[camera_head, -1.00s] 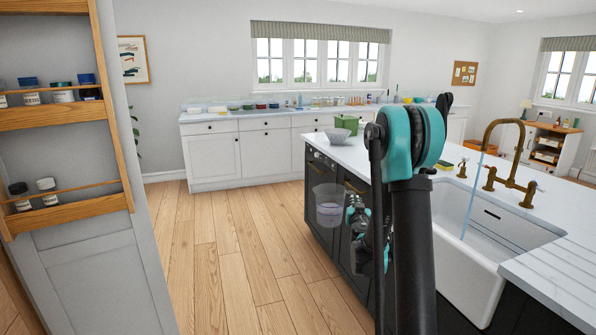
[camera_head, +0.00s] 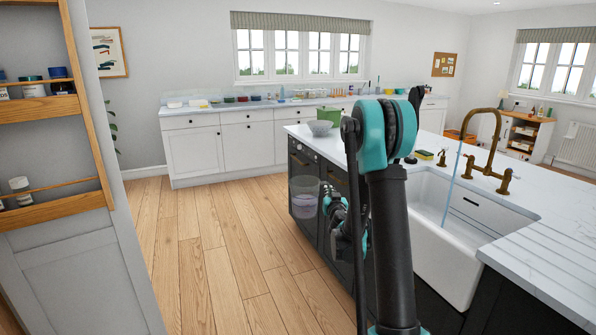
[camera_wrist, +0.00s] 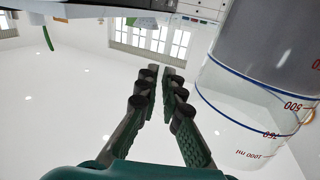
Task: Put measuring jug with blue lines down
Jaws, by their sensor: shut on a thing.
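The measuring jug is clear with blue lines and red numbers. In the head view the jug (camera_head: 304,196) hangs upright in the air, in front of the dark island cabinets and over the wood floor. In the wrist view, which is upside down, the jug (camera_wrist: 262,90) fills the right side, close beside the fingers. My gripper (camera_head: 333,204) is just right of the jug in the head view, partly hidden by my arm. In the wrist view my gripper (camera_wrist: 166,78) has its fingertips close together, shut on the jug; the exact grip point is unclear.
A white sink (camera_head: 440,230) with brass tap is at right. A back counter (camera_head: 215,111) carries several items. A door rack (camera_head: 45,105) stands at left.

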